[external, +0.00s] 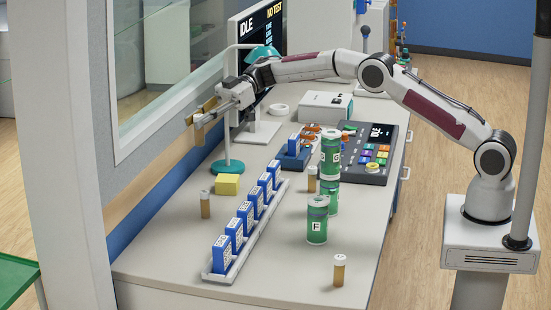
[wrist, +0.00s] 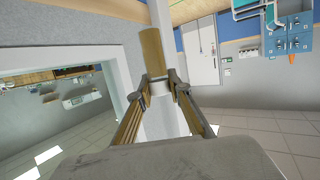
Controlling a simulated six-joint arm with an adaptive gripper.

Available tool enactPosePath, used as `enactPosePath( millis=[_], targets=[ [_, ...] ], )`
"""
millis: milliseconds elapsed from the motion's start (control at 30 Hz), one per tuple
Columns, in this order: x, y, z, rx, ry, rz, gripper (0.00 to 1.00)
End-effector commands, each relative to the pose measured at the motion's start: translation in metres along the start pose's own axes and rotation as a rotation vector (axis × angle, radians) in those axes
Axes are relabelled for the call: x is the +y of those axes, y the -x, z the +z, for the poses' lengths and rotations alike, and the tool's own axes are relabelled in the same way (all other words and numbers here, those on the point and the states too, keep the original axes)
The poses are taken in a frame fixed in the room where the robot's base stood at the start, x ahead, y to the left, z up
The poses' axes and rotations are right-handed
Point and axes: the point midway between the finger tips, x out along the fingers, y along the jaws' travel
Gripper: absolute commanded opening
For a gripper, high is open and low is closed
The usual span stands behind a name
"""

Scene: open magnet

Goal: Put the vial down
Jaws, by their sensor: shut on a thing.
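My gripper (external: 204,116) is raised above the back left of the counter and points left, near the window frame. In the wrist view my gripper (wrist: 162,82) is shut on an amber vial (wrist: 152,50). The vial's pale cap end (wrist: 157,87) is between the fingertips, and its amber body sticks out past them. The held vial is clear of the counter. In the external view the fingers make its outline hard to tell. Other amber vials with pale caps stand upright on the counter: one at left (external: 205,205), one in the middle (external: 312,180) and one at front (external: 339,272).
A white rail (external: 214,278) holds several blue boxes. A yellow block (external: 227,185), green canisters (external: 317,222), a button panel (external: 372,160) and a teal-based stand (external: 227,168) occupy the counter (external: 270,255). The window frame is close to my gripper. The front right counter has free room.

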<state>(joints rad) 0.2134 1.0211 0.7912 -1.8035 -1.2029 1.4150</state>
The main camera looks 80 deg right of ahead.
Motion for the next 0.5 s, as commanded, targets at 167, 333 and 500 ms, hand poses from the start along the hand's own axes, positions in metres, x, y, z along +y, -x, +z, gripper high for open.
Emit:
enactPosePath(
  millis=[167,333,500],
  targets=[
    [-0.002,-0.034,-0.013,0.000,0.002,0.002,0.00],
    [-0.004,-0.059,-0.024,0.001,0.000,0.006,0.00],
    [-0.007,-0.074,-0.031,0.000,0.000,0.007,0.00]
  ],
)
